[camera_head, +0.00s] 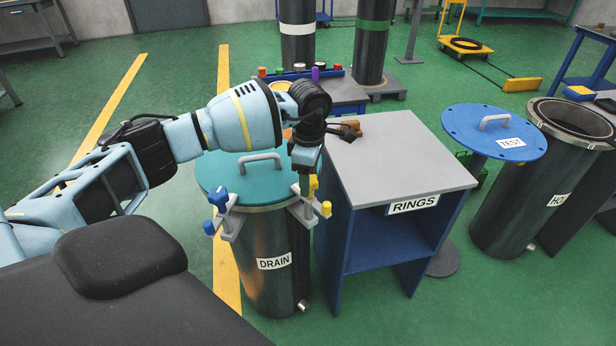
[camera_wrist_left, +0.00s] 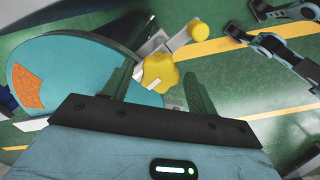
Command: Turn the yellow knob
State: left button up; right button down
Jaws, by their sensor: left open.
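The yellow knob (camera_wrist_left: 160,72), lobed with a white mark on it, shows in the left wrist view between the two fingers of my left gripper (camera_wrist_left: 156,68). The fingers are apart, one on each side of it; I cannot tell whether either touches it. In the head view yellow knob parts (camera_head: 326,208) show on a grey clamp at the right side of the DRAIN cylinder (camera_head: 268,262). My left gripper (camera_head: 304,184) points down there and partly hides them. The teal lid (camera_head: 232,178) with a grey handle lies on the cylinder.
A blue and grey RINGS stand (camera_head: 400,160) is close to the right of the cylinder. Blue knobs (camera_head: 218,198) sit on a clamp at the left front. Further right are a blue TEST lid (camera_head: 490,132) and an open HOT-side cylinder (camera_head: 520,200).

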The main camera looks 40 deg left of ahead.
pick_arm(q)
jog(key=shift+r+p, duration=1.25)
jog(key=shift+r, duration=1.8)
pick_arm(e)
jog(key=shift+t, duration=0.3)
jog(key=w+r, duration=0.1)
jog(key=r, duration=0.1)
jog(key=w+r, duration=0.1)
jog(key=shift+w+r, duration=0.3)
jog(key=shift+r, duration=0.05)
pick_arm(q)
jog(key=shift+f, duration=0.1)
